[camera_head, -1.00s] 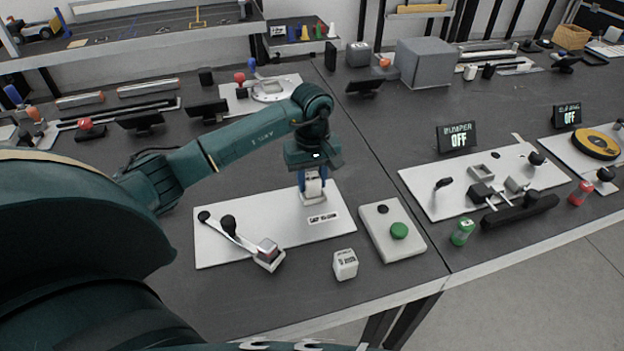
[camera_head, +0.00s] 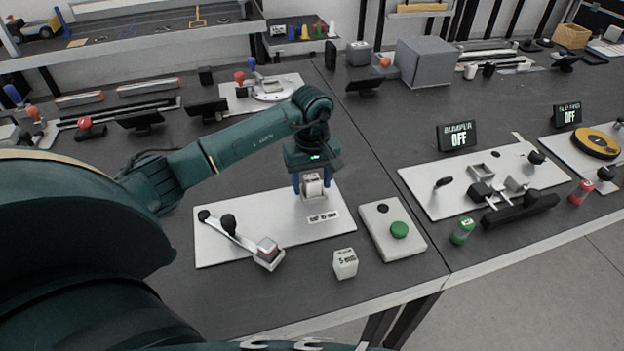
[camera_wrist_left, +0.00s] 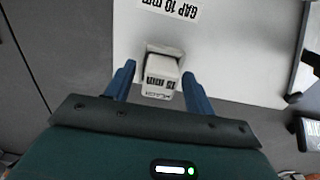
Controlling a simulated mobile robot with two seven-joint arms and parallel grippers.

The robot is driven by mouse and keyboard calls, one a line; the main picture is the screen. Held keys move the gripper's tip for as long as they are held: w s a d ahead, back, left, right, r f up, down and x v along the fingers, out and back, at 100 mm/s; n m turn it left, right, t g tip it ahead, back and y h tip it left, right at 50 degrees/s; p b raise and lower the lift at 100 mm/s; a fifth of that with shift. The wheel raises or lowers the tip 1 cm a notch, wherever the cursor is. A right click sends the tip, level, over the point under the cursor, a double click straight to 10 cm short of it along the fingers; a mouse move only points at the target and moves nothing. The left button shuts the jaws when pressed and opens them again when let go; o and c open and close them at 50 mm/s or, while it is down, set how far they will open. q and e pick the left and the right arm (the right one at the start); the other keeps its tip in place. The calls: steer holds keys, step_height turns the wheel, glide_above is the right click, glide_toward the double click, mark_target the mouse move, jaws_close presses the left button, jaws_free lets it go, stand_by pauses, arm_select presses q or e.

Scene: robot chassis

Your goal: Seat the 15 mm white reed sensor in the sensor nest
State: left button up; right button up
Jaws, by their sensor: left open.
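The white reed sensor (camera_head: 313,186) is a small block marked 15 mm; its label shows in the left wrist view (camera_wrist_left: 160,83). It sits at the pale sensor nest (camera_wrist_left: 165,49) on the white plate (camera_head: 270,225). Nest walls show around its far side; whether it is fully down is hard to tell. My left gripper (camera_head: 312,187) points down over it, open. Its blue fingers stand on either side of the sensor, with gaps visible in the left wrist view (camera_wrist_left: 160,80). My right gripper is not in view.
A white block marked 5 mm (camera_head: 345,263) stands on the table in front of the plate. A lever with a black knob (camera_head: 228,222) lies on the plate's left part. A box with a green button (camera_head: 399,230) is to the right. A GAP 10 mm label (camera_wrist_left: 167,8) is on the plate.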

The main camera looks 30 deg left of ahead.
mark_target(312, 179)
arm_select(q)
step_height(312, 179, up, 12)
steer(key=b, duration=0.1)
steer(key=shift+r, duration=0.1)
stand_by(0.6)
